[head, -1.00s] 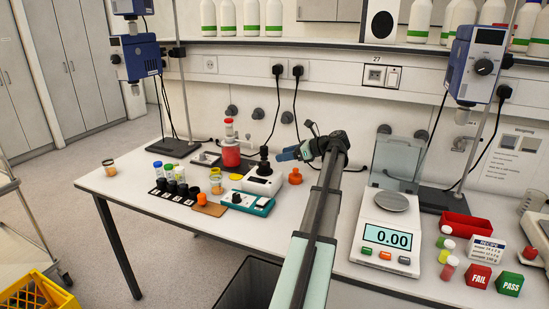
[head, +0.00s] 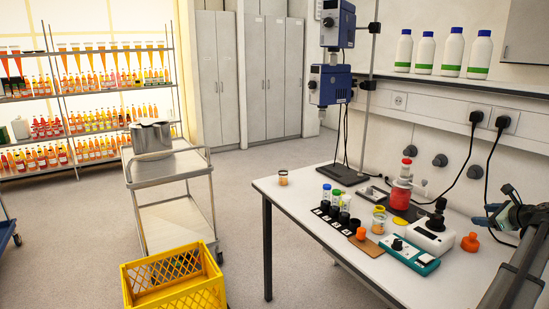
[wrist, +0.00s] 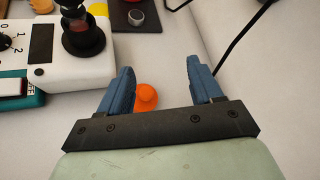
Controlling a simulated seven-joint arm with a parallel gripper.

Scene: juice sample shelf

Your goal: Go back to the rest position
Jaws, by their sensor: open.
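My gripper (wrist: 160,88) is open, with its two blue fingers apart and nothing between their tips. In the head view my gripper (head: 492,218) is at the right edge, above the white bench (head: 440,285). In the wrist view an orange stopper-like piece (wrist: 146,97) lies on the bench below, beside the left finger. It also shows in the head view (head: 470,242), left of my arm.
A white device with a black top (head: 433,235) and a teal-edged control box (head: 408,256) stand left of my gripper. Several small vials (head: 335,205), a red-filled vessel (head: 401,196) and a jar (head: 283,178) stand farther left. A yellow crate (head: 175,285) and steel cart (head: 170,190) are on the floor.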

